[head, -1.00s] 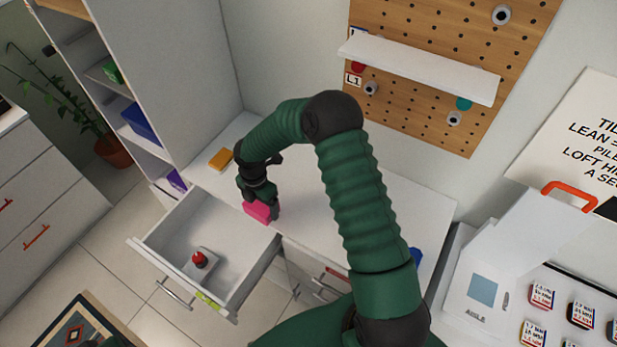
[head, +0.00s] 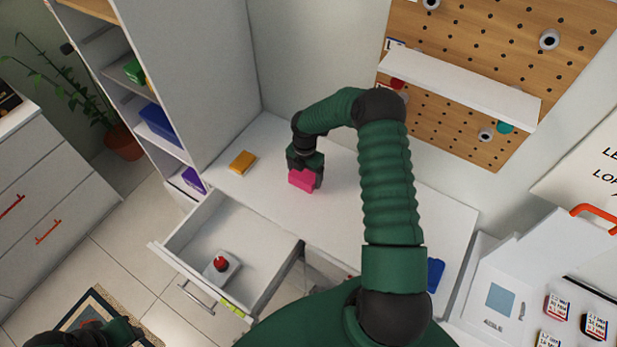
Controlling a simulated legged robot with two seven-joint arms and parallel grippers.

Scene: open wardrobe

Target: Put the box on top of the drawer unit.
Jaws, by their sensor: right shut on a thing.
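The open drawer holds a grey block with a red button (head: 221,264). An orange block (head: 242,162) lies left on the top, a blue thing (head: 435,273) at its right end. A tall shelf (head: 200,75) stands left; a pegboard shelf (head: 460,88) overhangs behind. The middle top is clear.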

